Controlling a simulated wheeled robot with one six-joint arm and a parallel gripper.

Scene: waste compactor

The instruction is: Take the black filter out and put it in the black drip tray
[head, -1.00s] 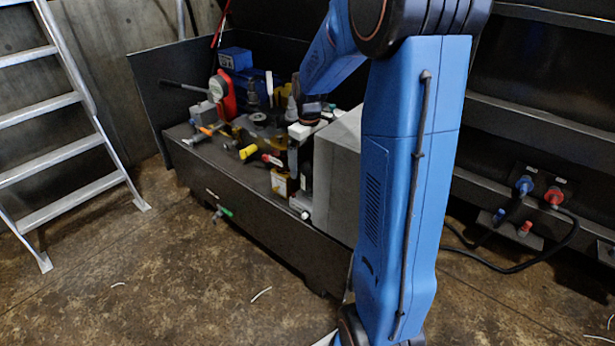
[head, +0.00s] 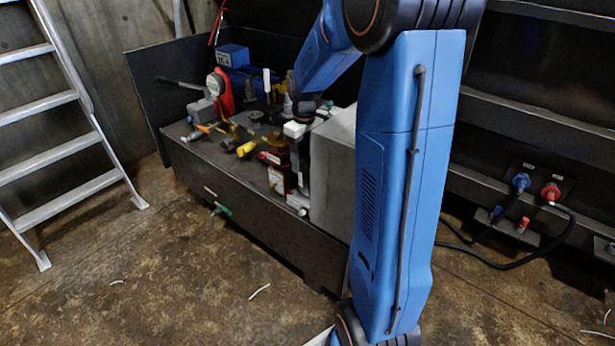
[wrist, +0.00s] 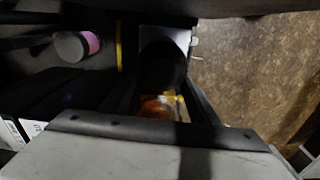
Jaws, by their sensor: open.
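My gripper (head: 299,172) reaches down over the crowded dark bench in the head view, beside a grey box. In the wrist view my gripper (wrist: 163,98) is open, with dark fingers on either side of a dark rounded shape (wrist: 162,66). This may be the black filter, but shadow hides its outline. An amber, glassy part (wrist: 158,107) shows at its lower end. I cannot tell whether the fingers touch the dark shape. In the head view the filter is not clear behind my gripper and arm. I cannot make out the black drip tray in either view.
The grey box (head: 333,175) stands close to the right of my gripper. A yellow-handled part (head: 245,149), a red part with a gauge (head: 219,88) and a blue box (head: 233,57) crowd the bench (head: 255,222). A ladder (head: 65,120) stands left. The floor in front is mostly clear.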

